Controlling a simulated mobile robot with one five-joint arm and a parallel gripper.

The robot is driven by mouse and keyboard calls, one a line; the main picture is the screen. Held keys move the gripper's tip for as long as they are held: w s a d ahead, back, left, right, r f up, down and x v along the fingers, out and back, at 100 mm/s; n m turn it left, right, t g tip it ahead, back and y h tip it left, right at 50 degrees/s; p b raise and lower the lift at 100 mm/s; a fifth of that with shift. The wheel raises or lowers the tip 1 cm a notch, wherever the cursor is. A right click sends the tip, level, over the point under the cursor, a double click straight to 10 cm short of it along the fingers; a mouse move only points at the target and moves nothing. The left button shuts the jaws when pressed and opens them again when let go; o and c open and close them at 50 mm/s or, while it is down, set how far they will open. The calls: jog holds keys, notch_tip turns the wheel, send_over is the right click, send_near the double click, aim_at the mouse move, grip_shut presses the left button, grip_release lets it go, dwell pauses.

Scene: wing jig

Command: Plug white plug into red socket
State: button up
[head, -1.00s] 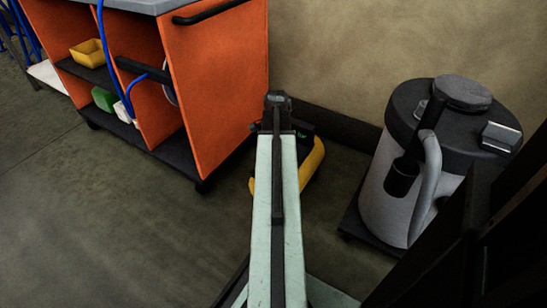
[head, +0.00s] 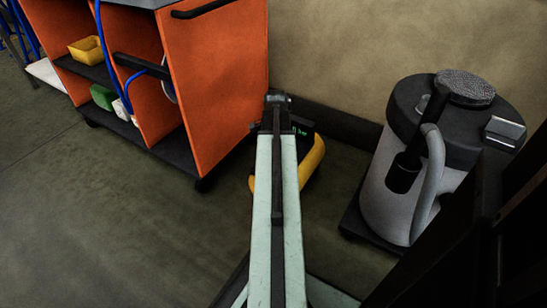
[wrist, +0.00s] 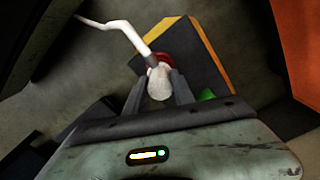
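In the wrist view the white plug (wrist: 159,84) is between the two fingers of my gripper (wrist: 158,78), which look closed on its sides. A white cable (wrist: 128,30) runs from near it to the upper left. The red socket (wrist: 162,58) shows as a dark red ring just beyond the plug, on a black and yellow box (wrist: 197,48). The plug overlaps the socket in this view; I cannot tell how deep it sits. In the head view the yellow-sided box (head: 313,160) is on the floor behind my arm, which hides the plug, socket and fingers.
An orange cart (head: 215,85) with open shelves stands at the left. A grey drum-shaped machine (head: 400,195) with a hose stands on the right. A wall is behind the box. The floor (head: 110,220) at the lower left is clear.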

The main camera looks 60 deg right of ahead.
jog(key=o, duration=0.5)
notch_tip(320, 180, up, 8)
jog(key=p, duration=0.8)
jog(key=shift+f, duration=0.1)
